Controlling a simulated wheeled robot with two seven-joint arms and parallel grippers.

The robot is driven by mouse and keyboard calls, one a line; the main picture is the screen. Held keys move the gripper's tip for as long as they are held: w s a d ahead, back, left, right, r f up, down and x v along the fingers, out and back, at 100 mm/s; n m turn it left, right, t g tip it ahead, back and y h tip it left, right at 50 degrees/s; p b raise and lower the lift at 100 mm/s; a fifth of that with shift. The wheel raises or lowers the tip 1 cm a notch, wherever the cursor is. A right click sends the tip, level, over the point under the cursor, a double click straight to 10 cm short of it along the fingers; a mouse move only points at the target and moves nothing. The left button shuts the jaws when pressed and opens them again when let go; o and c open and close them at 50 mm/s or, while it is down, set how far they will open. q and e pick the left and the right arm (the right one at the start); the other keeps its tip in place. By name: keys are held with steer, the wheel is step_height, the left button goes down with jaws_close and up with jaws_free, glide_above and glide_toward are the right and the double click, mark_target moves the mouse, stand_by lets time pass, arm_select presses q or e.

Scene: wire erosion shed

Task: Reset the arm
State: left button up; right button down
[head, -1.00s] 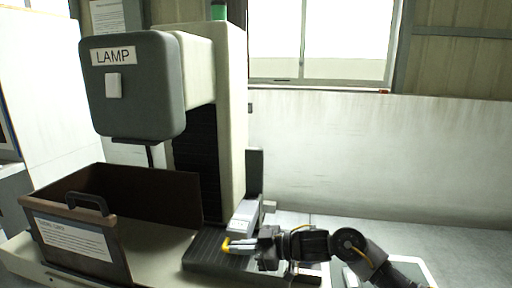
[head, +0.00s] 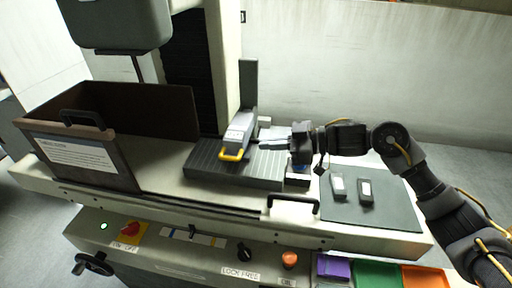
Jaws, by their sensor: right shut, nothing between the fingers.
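My right arm (head: 345,139) reaches in from the lower right across the machine table. Its gripper (head: 268,141) points left, shut and empty, just right of a grey clamp-like block (head: 240,131) with a yellow handle (head: 232,155). The fingertips are close to the block; I cannot tell whether they touch it. My left gripper is not in view.
The block stands on a ribbed dark plate (head: 225,172). An open brown bin (head: 158,107) is at left. A grey mat (head: 385,210) with two small blocks lies below my right forearm. A front panel (head: 200,245) carries knobs; coloured trays (head: 378,275) sit lower right.

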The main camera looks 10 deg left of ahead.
steer(key=shift+d, duration=0.25)
steer(key=shift+r, duration=0.15)
